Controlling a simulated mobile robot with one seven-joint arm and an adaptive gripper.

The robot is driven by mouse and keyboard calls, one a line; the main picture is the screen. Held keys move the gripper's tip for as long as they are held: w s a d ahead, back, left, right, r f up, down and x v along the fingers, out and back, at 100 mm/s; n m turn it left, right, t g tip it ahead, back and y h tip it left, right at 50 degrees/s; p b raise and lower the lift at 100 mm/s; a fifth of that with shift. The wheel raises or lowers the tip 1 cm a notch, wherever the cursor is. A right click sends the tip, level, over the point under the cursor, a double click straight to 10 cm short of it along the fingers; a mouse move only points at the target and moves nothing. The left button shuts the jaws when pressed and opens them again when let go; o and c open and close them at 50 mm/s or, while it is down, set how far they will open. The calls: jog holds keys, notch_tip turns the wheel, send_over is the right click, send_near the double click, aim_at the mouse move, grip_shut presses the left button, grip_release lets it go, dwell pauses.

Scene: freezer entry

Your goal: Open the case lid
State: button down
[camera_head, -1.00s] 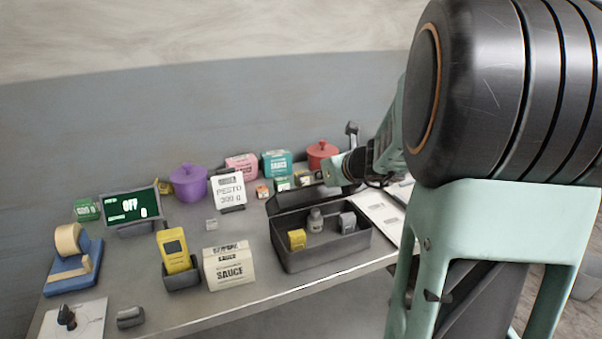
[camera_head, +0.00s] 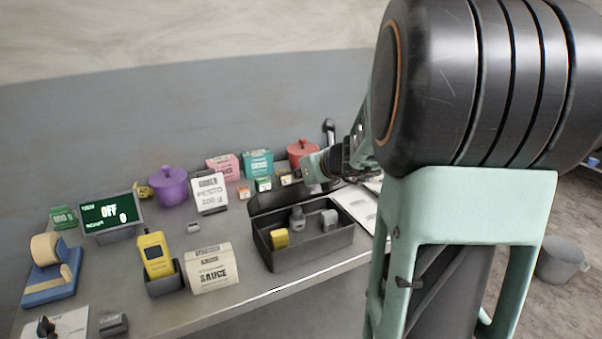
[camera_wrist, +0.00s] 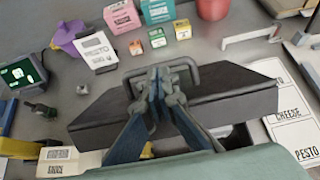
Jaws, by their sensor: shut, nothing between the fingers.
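The dark grey case (camera_head: 312,248) stands near the table's front edge with its inside exposed. Its lid (camera_head: 283,200) is swung up at the back. In the case are a yellow block (camera_head: 280,238), a small grey bottle (camera_head: 297,219) and a grey block (camera_head: 329,219). In the wrist view the lid (camera_wrist: 236,98) spans the middle, with a looped handle (camera_wrist: 212,76) on it. My gripper (camera_wrist: 163,82) is shut and empty, its fingertips in front of the lid by the handle. I cannot tell whether they touch it. The fingers partly hide the lid.
A sauce box (camera_head: 211,270) and a yellow device in a holder (camera_head: 154,252) stand left of the case. Behind are a pesto sign (camera_head: 209,193), a purple pot (camera_head: 169,186), a red pot (camera_head: 301,151) and small boxes. Labelled sheets (camera_wrist: 289,118) lie to the right.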

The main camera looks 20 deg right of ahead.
jog(key=shift+w+r+g+p, duration=0.4)
jog(key=shift+w+p, duration=0.15)
jog(key=shift+p, duration=1.4)
jog(key=shift+w+r+p, duration=0.1)
jog(key=shift+w+p, duration=0.15)
jog(key=shift+p, duration=0.35)
jog(key=shift+w+r+p, duration=0.1)
jog(key=shift+w+p, duration=0.45)
jog(key=shift+p, duration=0.4)
jog(key=shift+w+a+p, duration=0.1)
jog(key=shift+w+p, duration=0.35)
jog(key=shift+w, duration=2.6)
